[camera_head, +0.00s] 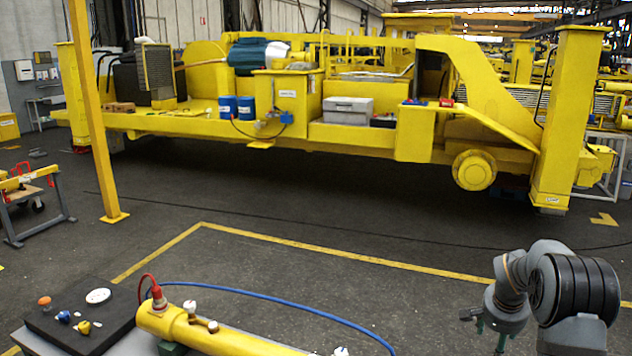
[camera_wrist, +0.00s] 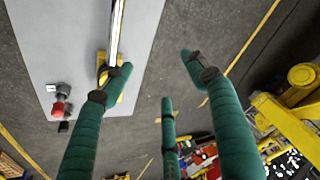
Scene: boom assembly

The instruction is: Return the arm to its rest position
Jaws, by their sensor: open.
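My arm shows at the lower right of the head camera view, folded and apart from the table. My gripper (camera_head: 488,334) hangs below its wrist, small and partly cut off by the lower edge. In the wrist view my gripper (camera_wrist: 160,78) has its green-wrapped fingers spread apart with nothing between them. Beyond the fingers is a grey tabletop (camera_wrist: 60,40) with a chrome rod (camera_wrist: 115,30) in a yellow holder. The yellow boom cylinder (camera_head: 225,341) lies on the table at the lower left of the head view, clear of my gripper.
A dark mat (camera_head: 50,325) with small fittings lies left of the cylinder. A red-capped fitting (camera_wrist: 60,107) stands on the tabletop. A blue hose (camera_head: 270,295) arcs across the front. A yellow post (camera_head: 92,110) and a large yellow machine frame (camera_head: 210,126) stand behind; floor between is open.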

